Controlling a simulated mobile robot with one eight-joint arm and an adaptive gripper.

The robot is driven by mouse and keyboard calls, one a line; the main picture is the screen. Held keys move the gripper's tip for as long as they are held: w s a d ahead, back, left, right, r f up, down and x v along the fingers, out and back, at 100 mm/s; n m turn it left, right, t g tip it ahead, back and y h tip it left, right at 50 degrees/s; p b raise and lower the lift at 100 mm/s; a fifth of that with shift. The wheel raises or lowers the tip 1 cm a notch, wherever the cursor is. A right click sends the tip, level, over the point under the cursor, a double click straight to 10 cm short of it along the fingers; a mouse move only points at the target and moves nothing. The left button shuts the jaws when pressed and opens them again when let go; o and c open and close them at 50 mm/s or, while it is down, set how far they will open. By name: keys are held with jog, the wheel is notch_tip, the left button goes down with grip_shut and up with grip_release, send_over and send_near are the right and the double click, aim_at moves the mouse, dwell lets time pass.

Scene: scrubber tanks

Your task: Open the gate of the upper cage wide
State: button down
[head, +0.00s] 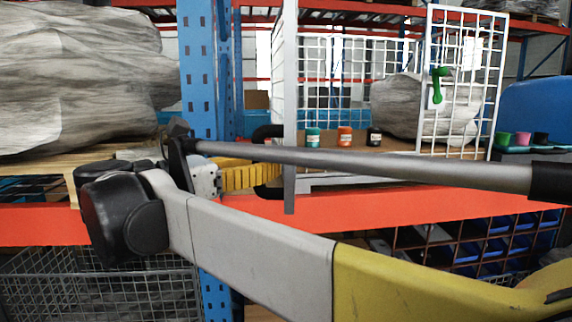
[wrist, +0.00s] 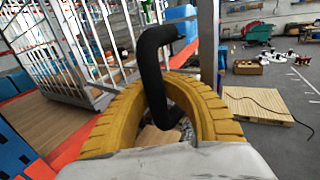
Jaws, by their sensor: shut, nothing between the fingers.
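The upper cage (head: 345,50) is white wire mesh on the rack shelf. A pale gate frame (head: 289,75) stands nearly edge-on at its left front, its lower end in front of the orange beam. A black C-shaped handle (head: 268,133) is fixed to this frame; it shows large in the wrist view (wrist: 154,75). My gripper (head: 272,175) has its yellow fingers shut at the handle. In the wrist view the fingers (wrist: 160,90) form a loop, and the handle's lower part shows inside it. I cannot tell whether they touch. The fingertips are partly hidden behind the handle.
A white mesh panel with a green lever (head: 437,85) stands at the right. Several small jars (head: 344,134) and a wrapped load (head: 395,100) are by the cage. An orange beam (head: 380,207) runs below. A pallet (wrist: 258,104) lies on open floor at right.

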jog(key=shift+s, duration=0.15)
jog(key=c, duration=1.6)
grip_release()
jog(key=shift+s+a+r, duration=0.1)
jog(key=shift+s, duration=0.2)
jog(key=o, duration=0.3)
jog(key=shift+s+a+r, duration=0.15)
jog(key=shift+s+r, duration=0.05)
jog(key=shift+s, duration=0.4)
jog(key=shift+w+f, duration=0.15)
jog(key=shift+w, duration=0.4)
jog(key=v, duration=0.7)
jog(key=shift+s, duration=0.2)
jog(key=shift+a, duration=0.1)
